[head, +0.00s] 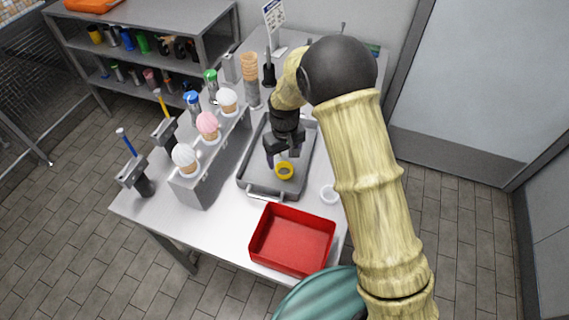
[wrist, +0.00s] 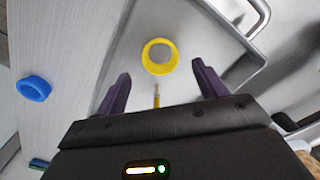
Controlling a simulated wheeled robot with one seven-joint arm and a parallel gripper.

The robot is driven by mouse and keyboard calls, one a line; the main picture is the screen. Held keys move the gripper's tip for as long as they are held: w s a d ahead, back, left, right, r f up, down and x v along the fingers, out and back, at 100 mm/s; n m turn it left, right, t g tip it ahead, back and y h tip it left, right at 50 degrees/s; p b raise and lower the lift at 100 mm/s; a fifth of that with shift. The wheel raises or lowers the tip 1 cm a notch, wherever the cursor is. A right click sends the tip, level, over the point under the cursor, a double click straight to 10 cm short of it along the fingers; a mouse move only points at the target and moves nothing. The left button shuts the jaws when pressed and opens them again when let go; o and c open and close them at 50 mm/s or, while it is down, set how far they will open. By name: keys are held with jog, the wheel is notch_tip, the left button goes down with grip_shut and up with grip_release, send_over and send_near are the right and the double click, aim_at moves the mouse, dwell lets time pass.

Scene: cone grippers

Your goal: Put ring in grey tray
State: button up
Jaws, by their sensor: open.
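A yellow ring (head: 284,178) is within the outline of the grey tray (head: 258,183), towards its near end. It also shows in the wrist view (wrist: 148,66), just ahead of my fingertips. My gripper (head: 283,157) points down over the tray with its fingers apart and nothing pinched between them. In the wrist view my gripper (wrist: 161,72) has one dark purple finger on each side, apart from the ring.
A red bin (head: 291,248) stands at the table's near edge. A grey stand with ice cream cones (head: 207,125) is left of the tray. Stacked cones (head: 250,75) stand behind it. Tool holders (head: 133,177) are at the left edge.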

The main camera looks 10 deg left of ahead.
notch_tip(320, 180, up, 7)
jog(key=shift+b, duration=0.3)
dwell(0.6)
jog(key=s+d+r+m+t, duration=0.1)
jog(key=s+d+r+m, duration=0.15)
jog(key=d, duration=0.65)
jog(key=s+d+r+m, duration=0.2)
jog(key=s+d+r, duration=0.1)
jog(key=d, duration=0.6)
jog(key=s+d+m+t, duration=0.1)
jog(key=s+d+m, duration=0.3)
jog(key=s+d, duration=0.5)
jog(key=shift+s+d+r+t, duration=0.3)
jog(key=shift+s, duration=0.05)
